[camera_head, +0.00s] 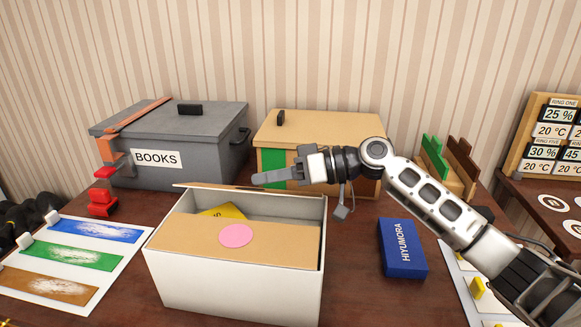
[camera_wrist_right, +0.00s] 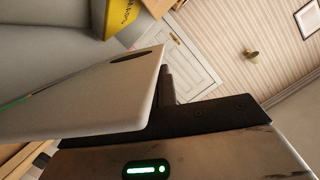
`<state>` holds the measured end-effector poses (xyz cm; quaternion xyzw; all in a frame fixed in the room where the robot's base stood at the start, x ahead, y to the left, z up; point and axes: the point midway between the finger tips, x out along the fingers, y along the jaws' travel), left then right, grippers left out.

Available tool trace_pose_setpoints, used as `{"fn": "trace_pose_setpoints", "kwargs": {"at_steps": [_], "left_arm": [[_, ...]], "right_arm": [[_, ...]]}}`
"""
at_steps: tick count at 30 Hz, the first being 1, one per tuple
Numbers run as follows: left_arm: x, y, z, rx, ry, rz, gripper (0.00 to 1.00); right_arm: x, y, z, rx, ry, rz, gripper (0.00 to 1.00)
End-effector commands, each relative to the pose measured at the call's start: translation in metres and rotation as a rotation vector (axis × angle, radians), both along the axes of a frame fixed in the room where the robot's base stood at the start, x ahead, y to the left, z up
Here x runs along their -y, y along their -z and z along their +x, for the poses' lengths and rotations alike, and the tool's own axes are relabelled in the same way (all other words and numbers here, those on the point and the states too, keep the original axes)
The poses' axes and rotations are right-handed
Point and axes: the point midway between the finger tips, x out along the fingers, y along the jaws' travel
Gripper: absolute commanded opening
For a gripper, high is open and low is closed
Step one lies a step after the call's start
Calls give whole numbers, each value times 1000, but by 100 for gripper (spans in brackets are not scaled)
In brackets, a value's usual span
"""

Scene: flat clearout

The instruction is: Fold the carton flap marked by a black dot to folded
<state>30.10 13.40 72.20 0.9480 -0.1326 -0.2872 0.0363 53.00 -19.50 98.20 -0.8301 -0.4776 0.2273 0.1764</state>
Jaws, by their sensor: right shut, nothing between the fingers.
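The white carton (camera_head: 232,287) stands open at the table's front. Its near tan flap (camera_head: 185,237) lies folded inward over part of the opening and bears a pink dot (camera_head: 236,235). A thin far flap (camera_head: 200,187) shows almost edge-on along the back rim; I see no black dot on it in the head view. My right gripper (camera_head: 256,181) is shut and empty, its fingertips over the back rim; contact is unclear. In the right wrist view a pale panel (camera_wrist_right: 85,100) carries a dark oval, seen at a slant; I cannot tell what it belongs to. My left gripper is not in view.
A yellow book (camera_head: 225,211) lies inside the carton. Behind stand a grey BOOKS box (camera_head: 195,165) and a tan box (camera_head: 330,125). A blue box (camera_head: 402,248) lies to the right, paint swatches (camera_head: 75,255) to the left. A red object (camera_head: 103,203) stands left of the carton.

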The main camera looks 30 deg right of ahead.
Motion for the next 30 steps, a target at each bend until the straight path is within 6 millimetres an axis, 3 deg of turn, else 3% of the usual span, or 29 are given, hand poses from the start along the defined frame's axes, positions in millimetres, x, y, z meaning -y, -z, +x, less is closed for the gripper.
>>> {"fn": "trace_pose_setpoints", "kwargs": {"at_steps": [7,17,22,30], "left_arm": [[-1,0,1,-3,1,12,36],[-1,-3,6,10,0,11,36],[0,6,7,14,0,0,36],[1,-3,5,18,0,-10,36]], "right_arm": [[-20,4,10,0,0,0,0],[-21,5,11,0,1,-1,0],[-25,16,5,-1,-1,2,0],[-25,13,5,-1,0,0,0]]}}
